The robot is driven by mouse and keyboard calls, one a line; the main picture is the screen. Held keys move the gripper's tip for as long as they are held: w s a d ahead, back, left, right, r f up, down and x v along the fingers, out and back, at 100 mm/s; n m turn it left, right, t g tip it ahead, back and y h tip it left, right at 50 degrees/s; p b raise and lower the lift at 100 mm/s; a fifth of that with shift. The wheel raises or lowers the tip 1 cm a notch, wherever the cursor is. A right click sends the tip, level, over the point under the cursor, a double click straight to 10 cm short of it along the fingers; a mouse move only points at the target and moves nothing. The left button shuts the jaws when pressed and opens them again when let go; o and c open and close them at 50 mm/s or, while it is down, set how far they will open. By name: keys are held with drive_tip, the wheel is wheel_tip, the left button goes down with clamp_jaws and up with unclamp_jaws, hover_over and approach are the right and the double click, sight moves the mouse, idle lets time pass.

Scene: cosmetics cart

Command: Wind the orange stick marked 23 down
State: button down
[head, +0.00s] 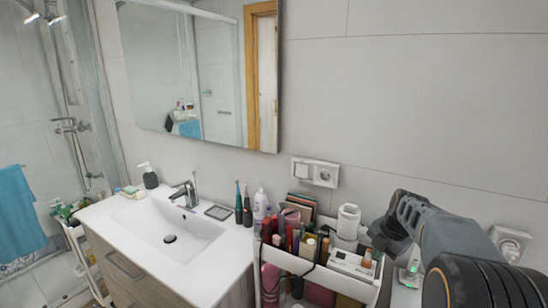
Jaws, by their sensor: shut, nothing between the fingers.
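A small stick with an orange-brown upper part (367,258) stands at the right end of the white cart's top (318,272). It is tiny in the head view, and I cannot read a 23 on it. My gripper (384,240) is at the end of my dark arm, above the cart's right end and close to the stick. Its fingers are small and dark here; they look shut and hold nothing that I can see. I cannot tell whether they touch the stick.
Several tubes, bottles and brushes crowd the cart's left part. A white roll (347,221) stands behind, and a white box (352,264) lies beside the stick. The sink (168,236) is to the left. The tiled wall with a socket (315,172) closes off the back.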

drive_tip(key=shift+w+a, duration=0.25)
drive_tip(key=shift+a, duration=0.15)
idle(0.7)
drive_tip(key=shift+s+a+b, duration=0.2)
drive_tip(key=shift+a+b, duration=0.1)
drive_tip(key=shift+b, duration=0.7)
drive_tip(key=shift+s+d, duration=0.1)
drive_tip(key=shift+s, duration=0.1)
drive_tip(key=shift+s+d+b, duration=0.1)
drive_tip(key=shift+s+b, duration=0.05)
drive_tip(key=shift+b, duration=0.15)
drive_tip(key=w+p+v, duration=0.1)
drive_tip(key=p+v, duration=0.3)
drive_tip(key=v, duration=0.2)
drive_tip(key=shift+a, duration=0.35)
drive_tip(key=shift+w+r, duration=0.1)
